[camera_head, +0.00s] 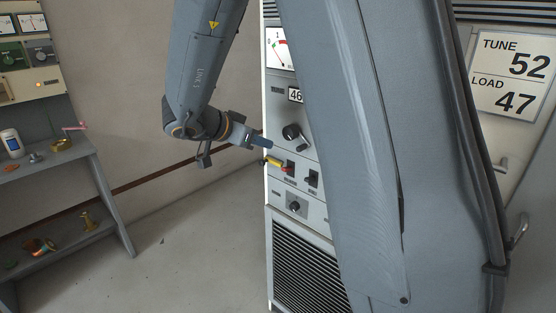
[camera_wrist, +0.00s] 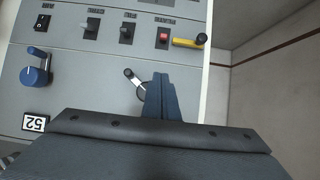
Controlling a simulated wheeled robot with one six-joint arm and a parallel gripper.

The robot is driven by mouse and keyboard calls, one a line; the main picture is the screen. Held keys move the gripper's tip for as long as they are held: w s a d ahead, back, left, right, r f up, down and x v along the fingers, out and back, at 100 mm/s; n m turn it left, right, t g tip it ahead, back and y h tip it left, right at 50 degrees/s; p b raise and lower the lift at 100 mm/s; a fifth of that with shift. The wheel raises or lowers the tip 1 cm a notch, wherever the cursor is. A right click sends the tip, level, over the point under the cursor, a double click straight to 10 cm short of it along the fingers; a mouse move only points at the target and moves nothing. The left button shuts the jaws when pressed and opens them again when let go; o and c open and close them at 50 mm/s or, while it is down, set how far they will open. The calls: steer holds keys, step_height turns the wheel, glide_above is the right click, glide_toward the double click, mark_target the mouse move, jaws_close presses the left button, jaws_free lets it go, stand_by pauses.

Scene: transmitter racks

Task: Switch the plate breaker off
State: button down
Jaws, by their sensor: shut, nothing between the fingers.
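My gripper (camera_head: 264,143) is shut and empty. It is in front of the left edge of the grey rack panel (camera_head: 279,104), near the crank knob (camera_head: 293,134). In the wrist view the shut fingers (camera_wrist: 161,82) lie beside that crank (camera_wrist: 134,79); I cannot tell whether they touch it.
A yellow handle with a black knob (camera_wrist: 188,42) sticks out beside the red switch; it also shows in the head view (camera_head: 273,161). A blue knob (camera_wrist: 35,72) is farther along the panel. My arm hides part of the racks. A shelf (camera_head: 60,158) with small items stands left; floor between is clear.

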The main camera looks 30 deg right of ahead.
steer(key=p, duration=0.2)
glide_above(280, 162)
steer(key=s+a, duration=0.1)
steer(key=s, duration=0.3)
steer(key=f, duration=0.5)
steer(key=shift+s+a, duration=0.1)
steer(key=shift+a, duration=0.1)
steer(key=f, duration=0.3)
steer(key=shift+s+a, duration=0.1)
steer(key=shift+a, duration=0.25)
steer(key=shift+a+f, duration=0.1)
steer(key=shift+f, duration=0.45)
steer(key=shift+s+f, duration=0.1)
steer(key=shift+f, duration=0.1)
